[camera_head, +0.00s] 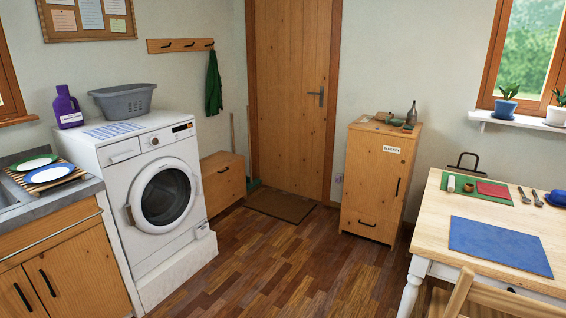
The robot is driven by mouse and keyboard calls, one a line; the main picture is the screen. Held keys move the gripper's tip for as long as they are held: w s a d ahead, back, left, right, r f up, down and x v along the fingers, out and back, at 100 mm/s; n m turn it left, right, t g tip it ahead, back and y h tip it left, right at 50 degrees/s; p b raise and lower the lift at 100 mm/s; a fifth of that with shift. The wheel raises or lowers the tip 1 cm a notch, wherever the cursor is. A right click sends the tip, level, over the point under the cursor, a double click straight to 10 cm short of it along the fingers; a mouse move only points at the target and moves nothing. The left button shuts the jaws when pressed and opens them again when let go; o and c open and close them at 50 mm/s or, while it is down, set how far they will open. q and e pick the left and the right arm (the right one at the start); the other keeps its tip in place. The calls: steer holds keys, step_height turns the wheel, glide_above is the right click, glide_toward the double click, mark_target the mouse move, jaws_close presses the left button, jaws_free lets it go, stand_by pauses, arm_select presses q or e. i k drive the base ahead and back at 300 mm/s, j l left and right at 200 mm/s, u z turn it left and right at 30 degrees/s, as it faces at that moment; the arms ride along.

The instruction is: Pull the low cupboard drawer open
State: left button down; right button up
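A wooden cupboard (376,180) stands against the back wall, right of the door. Its front has a dark upright handle (397,187) and, low down, a short dark horizontal handle (367,223). The lower front looks shut and flush. A low wooden chest-like unit (222,190) stands between the washing machine and the door, with a dark handle (223,170) near its top; its front also looks shut. I cannot tell from the picture which one the task names. Neither of my grippers is in view.
A washing machine (155,200) and a sink counter (60,225) line the left. A table (430,215) stands at the right, close to the cupboard's right side. A doormat (281,205) lies before the door. The wooden floor (275,265) in the middle is clear.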

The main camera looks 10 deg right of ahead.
mark_target(383, 231)
steer(key=i+z, duration=0.1)
steer(key=i, duration=0.5)
steer(key=i+j+z, duration=0.1)
steer(key=i, duration=0.5)
steer(key=i+j+z, duration=0.1)
steer(key=i, duration=0.5)
steer(key=i+j, duration=0.15)
steer(key=i, duration=0.4)
steer(key=l+z, duration=0.05)
